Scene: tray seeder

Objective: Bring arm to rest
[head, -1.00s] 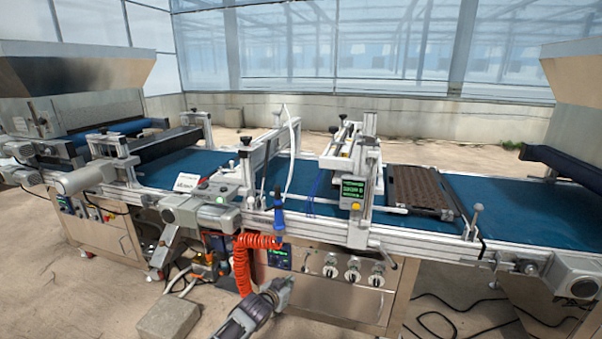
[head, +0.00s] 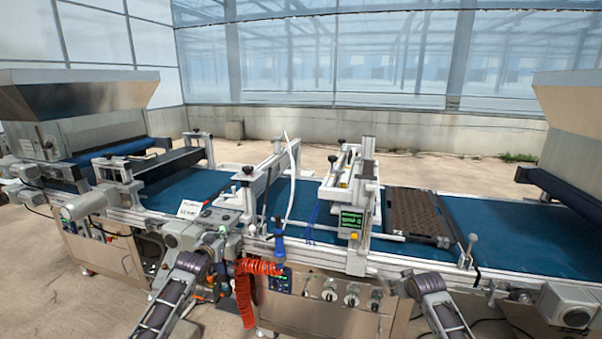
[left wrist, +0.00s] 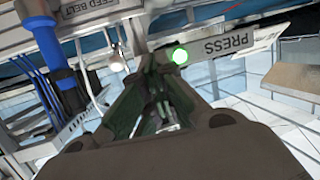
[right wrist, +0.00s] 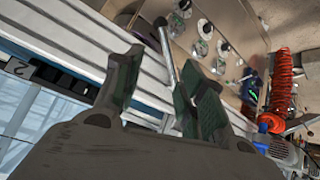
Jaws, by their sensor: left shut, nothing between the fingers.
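My left arm reaches up from the bottom left in the head view, its wrist (head: 192,262) close to the front of the seeder line. Its fingers are hard to make out there. In the left wrist view my left gripper (left wrist: 158,75) is shut and empty, with a lit green button (left wrist: 180,56) and a PRESS label (left wrist: 222,45) just beyond the fingertips. My right arm (head: 440,308) comes in at the bottom right of the head view, in front of the machine. In the right wrist view my right gripper (right wrist: 160,85) is open, with a metal rod (right wrist: 167,50) showing beyond its fingers.
The seeder line with its blue belt (head: 520,230) spans the view. A brown tray (head: 418,214) lies on the belt. A red coiled hose (head: 245,290) and a blue-handled tool (head: 280,245) hang in front. Knobs (head: 350,297) line the front panel.

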